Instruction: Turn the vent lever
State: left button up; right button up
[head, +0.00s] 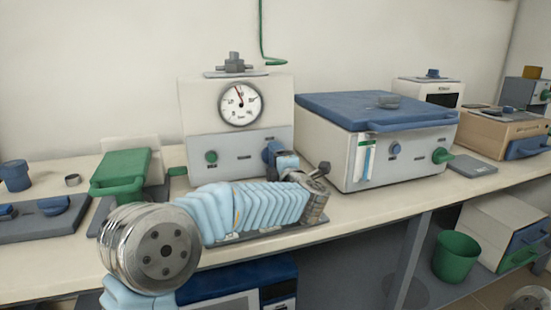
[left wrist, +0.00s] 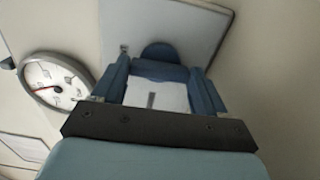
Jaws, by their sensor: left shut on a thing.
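The vent lever (head: 270,148) is a blue part on the grey front panel of the white furnace with the round dial, right of a green knob. My left gripper (head: 281,158) is at it, reaching in from the front. In the left wrist view, the rounded blue top of the lever (left wrist: 158,50) shows between the blue fingers of my left gripper (left wrist: 160,72), against a grey panel. The gripper is shut on it. Its lower part is hidden by the gripper, and the exact lever angle cannot be told. My right gripper is not in view.
The dial (head: 240,104) is above the panel. A blue-lidded furnace (head: 400,155) stands close on the right. A green container (head: 120,172) is on the left of the bench. A green bin (head: 456,257) is below at the right. Bare bench top shows at the front right.

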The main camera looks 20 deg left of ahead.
pick_arm(q)
jog(key=shift+f, duration=0.1)
dwell(0.5)
jog(key=o, duration=1.1)
jog(key=shift+c, duration=0.2)
jog(key=shift+r, duration=0.2)
jog(key=shift+r, duration=0.35)
jog(key=r, duration=0.2)
jog(key=s+r, duration=0.1)
jog(key=r, duration=0.1)
jog(key=shift+d+r, duration=0.2)
jog(key=s+d+r, duration=0.1)
jog(key=s+r, duration=0.2)
jog(key=s, duration=0.3)
jog(key=s+d+r+b, duration=0.1)
jog(key=s+d+r, duration=0.1)
jog(key=s+r, duration=0.2)
jog(key=shift+s+d+r, duration=0.25)
jog(key=shift+s+r, duration=0.05)
jog(key=shift+s, duration=0.95)
